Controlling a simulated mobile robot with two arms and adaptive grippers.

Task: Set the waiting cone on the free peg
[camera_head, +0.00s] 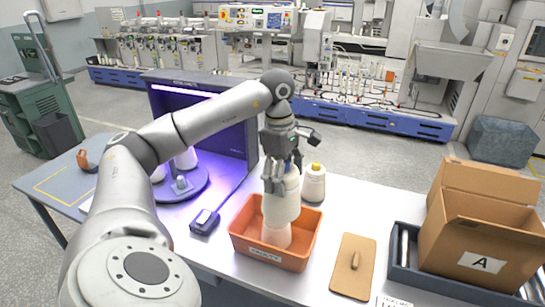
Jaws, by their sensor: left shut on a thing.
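My left gripper (275,182) comes down from above over an orange bin (247,247) at the middle front of the table. It is shut on a white cone (283,208), which is upright. The cone's lower part is within the bin's outline; I cannot tell whether it touches the floor or another white piece below it. A round blue peg plate (200,188) stands at left in a purple-lit booth. White cones (186,158) stand on it, partly hidden by my arm. A short peg (181,182) shows bare near its front. My right gripper is not in view.
A white bottle-like piece with a yellow top (314,183) stands just behind the bin. A dark box (205,221) with a cable lies left of it. A brown board (353,266) and a cardboard box (470,240) in a blue-grey tray stand right. The booth (225,115) rises behind the plate.

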